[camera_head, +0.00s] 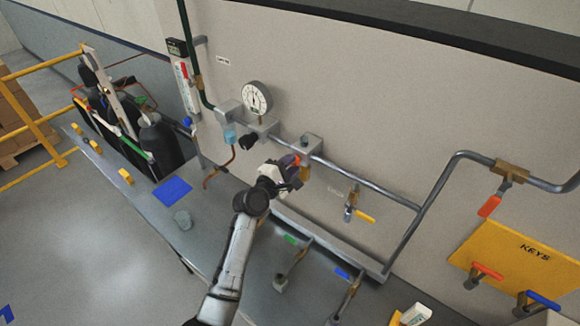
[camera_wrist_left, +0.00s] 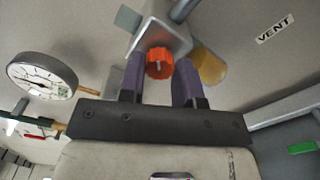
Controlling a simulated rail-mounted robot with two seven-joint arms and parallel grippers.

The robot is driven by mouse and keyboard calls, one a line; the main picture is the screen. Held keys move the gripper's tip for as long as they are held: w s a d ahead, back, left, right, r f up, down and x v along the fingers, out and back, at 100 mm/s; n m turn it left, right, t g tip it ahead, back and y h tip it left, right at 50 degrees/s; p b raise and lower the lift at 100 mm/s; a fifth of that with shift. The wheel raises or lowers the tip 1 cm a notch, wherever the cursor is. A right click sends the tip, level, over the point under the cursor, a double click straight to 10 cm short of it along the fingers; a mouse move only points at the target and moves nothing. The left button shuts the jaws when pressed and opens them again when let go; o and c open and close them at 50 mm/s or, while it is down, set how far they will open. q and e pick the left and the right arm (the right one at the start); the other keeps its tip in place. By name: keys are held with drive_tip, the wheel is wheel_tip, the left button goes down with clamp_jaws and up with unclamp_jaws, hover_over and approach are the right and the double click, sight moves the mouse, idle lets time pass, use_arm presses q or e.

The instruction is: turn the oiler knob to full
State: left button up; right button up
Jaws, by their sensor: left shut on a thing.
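The oiler knob (camera_wrist_left: 159,62) is orange-red with a scalloped rim and a small pale mark on its face. It sits on the grey oiler block (camera_wrist_left: 172,30), which also shows on the wall pipe in the head view (camera_head: 310,143). An amber bowl (camera_wrist_left: 209,67) is on the block beside the knob. My left gripper (camera_wrist_left: 159,75) has its purple fingers on either side of the knob and is shut on it. In the head view the left gripper (camera_head: 293,164) is at the oiler and hides most of the knob. My right gripper is not in view.
A round gauge (camera_head: 257,97) stands on the pipe left of the oiler. A yellow-handled valve (camera_head: 364,216) is to the right. The bench (camera_head: 210,222) below holds a blue mat (camera_head: 173,191) and lever valves. A VENT label (camera_wrist_left: 275,28) is on the wall.

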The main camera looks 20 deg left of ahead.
use_arm(q)
drive_tip(key=m+b, duration=0.1)
drive_tip(key=m, duration=1)
drive_tip(key=shift+f+b, duration=0.15)
drive_tip(key=shift+b, duration=0.2)
drive_tip(key=m, duration=0.3)
drive_tip(key=shift+m, duration=0.4)
drive_tip(key=m, duration=1)
drive_tip(key=shift+a+m+p, duration=0.15)
drive_tip(key=shift+m+p, duration=0.2)
drive_tip(key=shift+m, duration=0.35)
